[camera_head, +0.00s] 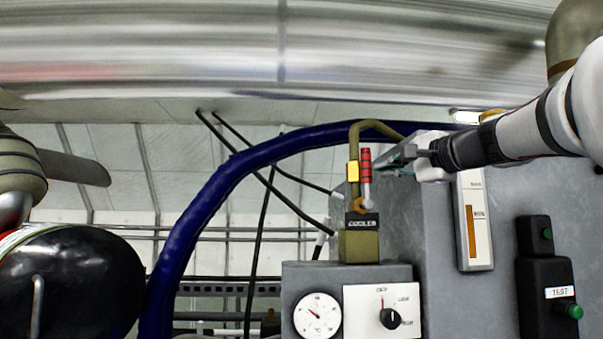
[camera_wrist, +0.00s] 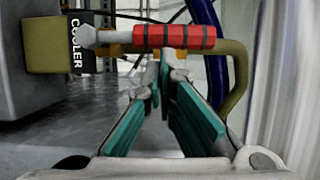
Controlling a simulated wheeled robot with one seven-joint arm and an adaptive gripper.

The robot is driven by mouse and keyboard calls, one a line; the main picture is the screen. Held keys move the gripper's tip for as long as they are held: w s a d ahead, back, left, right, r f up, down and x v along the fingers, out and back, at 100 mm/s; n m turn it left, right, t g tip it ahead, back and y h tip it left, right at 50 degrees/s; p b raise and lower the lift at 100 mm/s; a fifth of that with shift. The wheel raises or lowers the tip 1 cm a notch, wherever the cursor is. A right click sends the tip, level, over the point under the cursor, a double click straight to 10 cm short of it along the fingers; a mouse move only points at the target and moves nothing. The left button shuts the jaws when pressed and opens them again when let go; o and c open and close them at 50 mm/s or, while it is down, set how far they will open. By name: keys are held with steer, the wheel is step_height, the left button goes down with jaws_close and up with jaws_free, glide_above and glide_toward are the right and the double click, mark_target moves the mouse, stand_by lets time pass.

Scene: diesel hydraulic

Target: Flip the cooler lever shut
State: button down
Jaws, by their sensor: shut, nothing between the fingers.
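The cooler lever (camera_head: 366,166) has a red grip with dark bands and stands upright above the brass-coloured valve block (camera_head: 359,246), whose black label (camera_head: 362,222) reads COOLER. In the wrist view, the red grip (camera_wrist: 175,37) lies across the picture just beyond my fingertips, and its grey arm meets the valve by the COOLER label (camera_wrist: 79,43). My gripper (camera_head: 377,168) is just right of the grip in the head view. Its teal-padded fingers (camera_wrist: 158,68) come together at the tips, shut and empty. I cannot tell whether they touch the grip.
A grey cabinet (camera_head: 450,290) with a gauge (camera_head: 318,317) and knob (camera_head: 391,318) stands below and right. An olive pipe (camera_head: 358,148) bends close behind the lever. A thick blue hose (camera_head: 205,205) arches left. A large metal duct (camera_head: 260,60) crosses above.

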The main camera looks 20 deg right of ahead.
steer(key=shift+w+a+r+n+g+p, duration=0.1)
steer(key=shift+a+r+n+g+p, duration=0.2)
steer(key=shift+n, duration=0.2)
steer(key=shift+a+r+n+g+p, duration=0.1)
steer(key=shift+a+n+p, duration=0.05)
steer(key=shift+a+n, duration=0.3)
